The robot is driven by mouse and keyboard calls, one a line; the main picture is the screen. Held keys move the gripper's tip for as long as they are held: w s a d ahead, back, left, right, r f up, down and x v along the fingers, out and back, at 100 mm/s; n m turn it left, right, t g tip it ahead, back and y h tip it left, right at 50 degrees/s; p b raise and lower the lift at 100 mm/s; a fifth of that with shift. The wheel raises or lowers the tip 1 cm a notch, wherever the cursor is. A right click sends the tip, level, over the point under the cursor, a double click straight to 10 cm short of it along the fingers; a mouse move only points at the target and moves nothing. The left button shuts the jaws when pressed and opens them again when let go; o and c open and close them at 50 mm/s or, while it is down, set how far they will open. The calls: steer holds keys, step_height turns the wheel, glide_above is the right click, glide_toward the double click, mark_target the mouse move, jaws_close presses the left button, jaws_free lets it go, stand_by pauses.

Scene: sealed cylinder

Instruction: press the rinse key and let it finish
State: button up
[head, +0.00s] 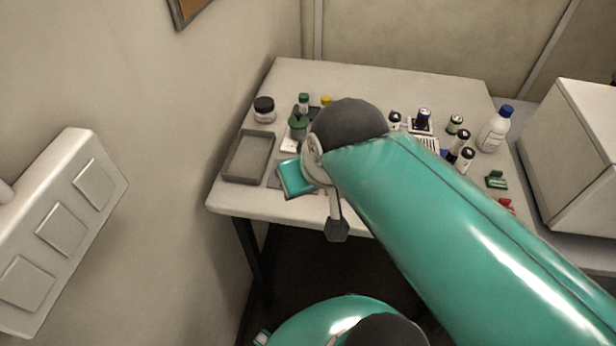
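No key marked rinse can be read in the head view. A pale box on the left wall carries three blank square plates (60,230), with no legible labels. My gripper (337,226) shows below the wrist of my teal arm, at the table's front edge. One grey finger with a dark tip points down there; the other finger is not clearly seen, so its opening cannot be told. My gripper is well to the right of the wall box. My arm hides the middle and front right of the table.
The white table (310,80) holds a grey tray (249,156), a dark-lidded jar (264,110), a green-capped bottle (298,126) and several small vials. A blue-capped white bottle (494,131) stands at the right. A large white box (575,150) is beyond it. The table's back strip is clear.

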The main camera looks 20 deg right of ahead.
jaws_close()
stand_by(1.5)
steer(key=w+d+f+m+y, duration=0.1)
steer(key=w+d, duration=0.2)
steer(key=d, duration=0.6)
steer(key=w+d+f+m+t+y, duration=0.1)
steer(key=w+d+f+y, duration=0.1)
steer(key=d, duration=0.7)
steer(key=w+d+f+t+y, duration=0.1)
steer(key=w+d, duration=0.3)
steer(key=d, duration=0.5)
steer(key=shift+w+d+f+m+y, duration=0.3)
steer(key=shift+w+f+m+y, duration=0.1)
steer(key=shift+f, duration=0.3)
steer(key=shift+f, duration=4.45)
